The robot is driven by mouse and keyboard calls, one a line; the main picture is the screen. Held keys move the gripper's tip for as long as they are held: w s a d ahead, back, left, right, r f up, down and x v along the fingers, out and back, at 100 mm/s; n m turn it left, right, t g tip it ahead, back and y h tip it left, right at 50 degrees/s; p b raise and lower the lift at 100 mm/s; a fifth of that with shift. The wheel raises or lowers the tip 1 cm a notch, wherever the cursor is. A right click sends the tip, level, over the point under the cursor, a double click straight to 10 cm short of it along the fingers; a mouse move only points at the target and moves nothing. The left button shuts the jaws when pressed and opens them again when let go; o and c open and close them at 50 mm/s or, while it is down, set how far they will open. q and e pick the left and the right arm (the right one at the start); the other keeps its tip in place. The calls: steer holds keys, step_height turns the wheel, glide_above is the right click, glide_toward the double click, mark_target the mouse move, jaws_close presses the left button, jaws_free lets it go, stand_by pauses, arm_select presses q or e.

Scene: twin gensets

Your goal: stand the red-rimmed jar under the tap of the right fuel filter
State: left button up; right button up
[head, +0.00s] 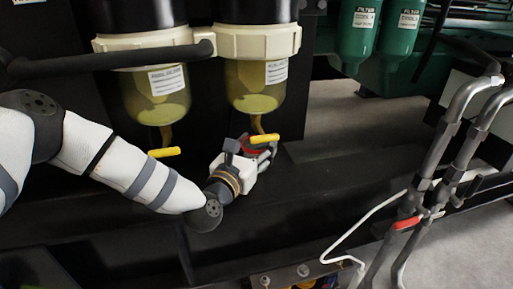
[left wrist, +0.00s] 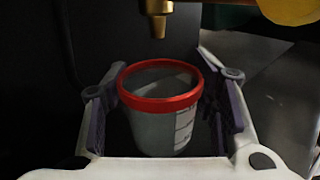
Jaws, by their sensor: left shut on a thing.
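The red-rimmed jar (left wrist: 160,115) is a clear cup with a red rim and a white label, upright between the fingers of my left gripper (left wrist: 160,110). In the head view my left gripper (head: 262,155) is below the right fuel filter (head: 254,88), shut on the jar, whose red rim (head: 254,151) is partly hidden. The right filter's brass tap (left wrist: 158,18) is above the jar's far rim in the left wrist view. Its yellow handle (head: 264,138) is just above the gripper in the head view. Whether the jar rests on the ledge is hidden. My right gripper is not in view.
The left fuel filter (head: 158,95), with its own yellow tap handle (head: 164,152), hangs beside the right one. Metal pipes with a red lever (head: 407,223) stand at the right. The dark ledge (head: 330,160) right of my gripper is clear.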

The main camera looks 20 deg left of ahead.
arm_select(q)
steer(key=shift+f, duration=0.15)
steer(key=o, duration=1.1)
steer(key=shift+o, duration=0.2)
steer(key=shift+r, duration=0.2)
steer(key=s+p, duration=0.1)
steer(key=s, duration=0.3)
steer(key=s+p, duration=0.1)
steer(key=s, duration=0.3)
steer(key=s+a+p, duration=0.1)
steer(key=s, duration=0.3)
